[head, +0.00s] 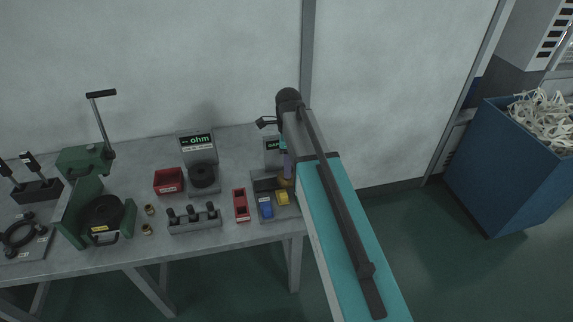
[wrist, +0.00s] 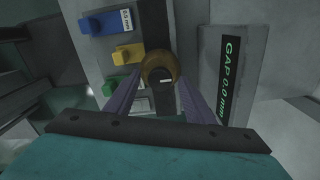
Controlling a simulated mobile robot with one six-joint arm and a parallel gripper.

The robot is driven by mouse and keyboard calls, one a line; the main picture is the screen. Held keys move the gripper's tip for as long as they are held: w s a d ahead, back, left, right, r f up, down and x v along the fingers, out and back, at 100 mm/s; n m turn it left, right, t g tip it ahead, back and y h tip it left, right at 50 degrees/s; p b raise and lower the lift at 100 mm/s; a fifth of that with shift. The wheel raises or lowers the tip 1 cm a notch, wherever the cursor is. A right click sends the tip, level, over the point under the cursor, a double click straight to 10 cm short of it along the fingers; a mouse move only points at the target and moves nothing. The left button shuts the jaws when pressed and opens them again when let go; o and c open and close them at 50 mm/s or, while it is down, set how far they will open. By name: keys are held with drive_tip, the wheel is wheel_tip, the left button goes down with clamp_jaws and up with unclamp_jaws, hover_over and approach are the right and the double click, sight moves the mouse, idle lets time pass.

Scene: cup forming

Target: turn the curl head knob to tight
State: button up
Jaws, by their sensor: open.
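A round brass-coloured knob (wrist: 160,64) with a small pale mark sits on a grey unit, and in the head view it shows partly (head: 285,183) behind my arm's end. I take it as the curl head knob; no word "tight" is readable. My gripper (wrist: 160,82) has its two purple fingers apart, one on each side of the knob; it also shows small in the head view (head: 287,168). Whether the fingers touch the knob I cannot tell. A display (wrist: 230,80) right of the knob reads "GAP 0.0 mm".
Blue (wrist: 105,22), yellow (wrist: 127,54) and green (wrist: 113,85) blocks sit left of the knob. On the bench stand a red box (head: 241,205), a black-topped rack (head: 195,222), an "ohm" meter (head: 198,144) and a green lever press (head: 85,195). A blue bin (head: 500,165) stands right.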

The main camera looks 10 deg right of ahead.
wheel_tip(320, 180, up, 14)
drive_tip(key=b, duration=0.3)
drive_tip(key=shift+f, duration=0.25)
idle(0.4)
